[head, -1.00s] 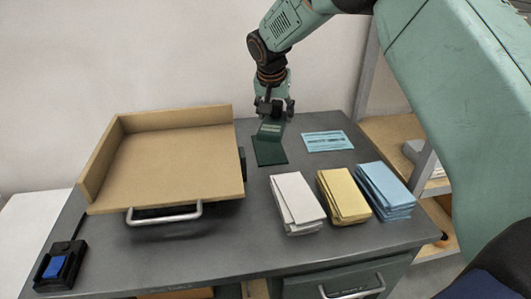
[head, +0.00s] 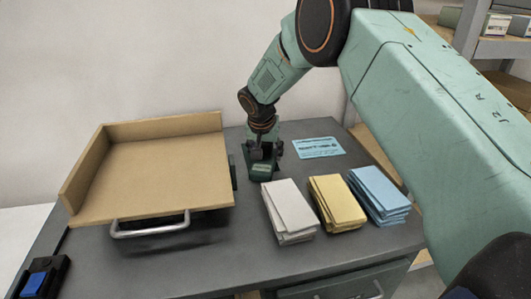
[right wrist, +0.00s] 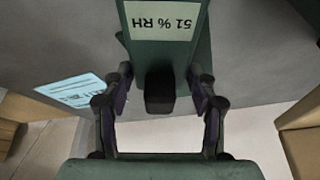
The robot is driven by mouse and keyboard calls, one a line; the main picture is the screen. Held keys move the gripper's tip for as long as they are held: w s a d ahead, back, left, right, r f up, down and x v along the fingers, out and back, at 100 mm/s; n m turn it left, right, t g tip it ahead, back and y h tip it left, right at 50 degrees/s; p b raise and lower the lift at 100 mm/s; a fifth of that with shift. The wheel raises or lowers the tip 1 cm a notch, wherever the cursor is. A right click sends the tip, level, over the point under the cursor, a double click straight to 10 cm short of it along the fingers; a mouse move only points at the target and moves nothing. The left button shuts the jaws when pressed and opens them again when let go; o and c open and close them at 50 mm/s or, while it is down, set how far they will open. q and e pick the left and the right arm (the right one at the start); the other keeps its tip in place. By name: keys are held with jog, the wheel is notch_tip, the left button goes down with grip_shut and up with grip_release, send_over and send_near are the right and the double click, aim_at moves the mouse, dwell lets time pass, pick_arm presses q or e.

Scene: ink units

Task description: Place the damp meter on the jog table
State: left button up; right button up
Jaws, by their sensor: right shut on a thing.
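The damp meter (head: 262,170) is a small dark green block at the back of the grey desk, just right of the jog table. In the right wrist view the meter (right wrist: 165,52) shows a pale label reading 51 % RH, upside down. My right gripper (head: 264,150) comes down on it from above, shut on its dark grip between both fingers. I cannot tell whether the meter touches the desk. The jog table (head: 150,180) is a tan board with raised walls at its back and left and a metal handle in front. My left gripper is not in view.
A black box with a blue key (head: 38,280) sits front left. The jog table's top is bare.

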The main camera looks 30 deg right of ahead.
aim_at(262, 166)
jog(key=shift+a+r, duration=0.1)
jog(key=shift+a, duration=0.1)
jog(key=o, duration=1.3)
jog(key=shift+d+f, duration=0.1)
jog(key=shift+f, duration=0.1)
jog(key=shift+o, duration=0.2)
jog(key=shift+r, duration=0.1)
jog(key=shift+r, duration=0.15)
jog(key=p+v, duration=0.2)
jog(key=v, duration=1)
